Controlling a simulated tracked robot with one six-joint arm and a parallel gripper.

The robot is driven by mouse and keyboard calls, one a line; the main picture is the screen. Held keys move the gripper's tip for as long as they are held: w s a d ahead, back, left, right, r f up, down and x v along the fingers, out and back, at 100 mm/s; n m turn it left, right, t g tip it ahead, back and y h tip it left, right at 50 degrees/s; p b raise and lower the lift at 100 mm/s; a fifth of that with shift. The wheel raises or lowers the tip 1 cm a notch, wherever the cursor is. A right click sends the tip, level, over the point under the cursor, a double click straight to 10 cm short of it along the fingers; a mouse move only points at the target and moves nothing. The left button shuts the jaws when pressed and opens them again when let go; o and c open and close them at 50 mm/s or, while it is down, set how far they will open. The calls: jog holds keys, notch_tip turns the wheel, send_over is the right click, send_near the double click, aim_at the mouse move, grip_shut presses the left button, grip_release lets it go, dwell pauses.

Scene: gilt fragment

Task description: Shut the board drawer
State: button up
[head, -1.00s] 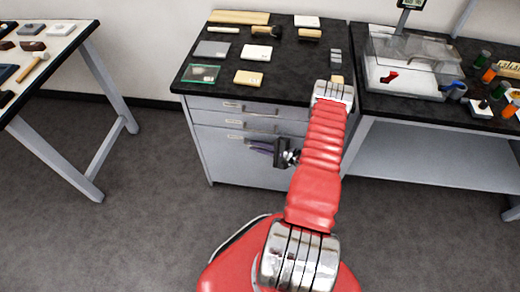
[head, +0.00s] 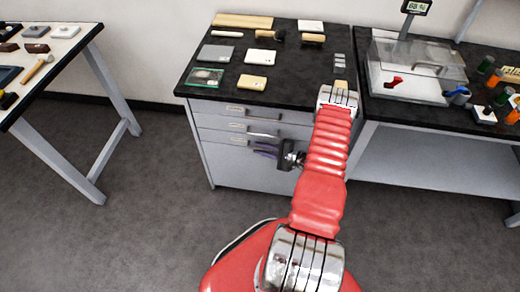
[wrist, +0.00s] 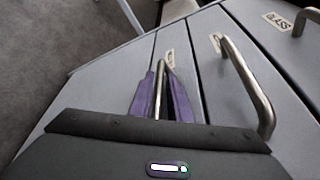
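A grey cabinet (head: 240,172) has several drawers stacked under its black top. The lowest drawer (head: 222,139) has a small label and a bar handle (wrist: 160,92). The label text is too small to read, so I cannot confirm it is the board drawer. My gripper (head: 266,149) is in front of this drawer. In the wrist view its purple fingers (wrist: 163,90) stand on either side of the handle, with a narrow gap around it. The drawer front looks about flush, though my arm hides its right part.
The middle drawer's handle (wrist: 248,88) is close to the right of my fingers in the wrist view. A label reading GLASS (wrist: 277,22) marks the top drawer. A side table (head: 52,50) stands at left and a workbench (head: 440,112) at right. Floor in front is clear.

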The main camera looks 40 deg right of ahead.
jog(key=v, duration=1.3)
jog(key=shift+s, duration=0.3)
jog(key=shift+d+f, duration=0.1)
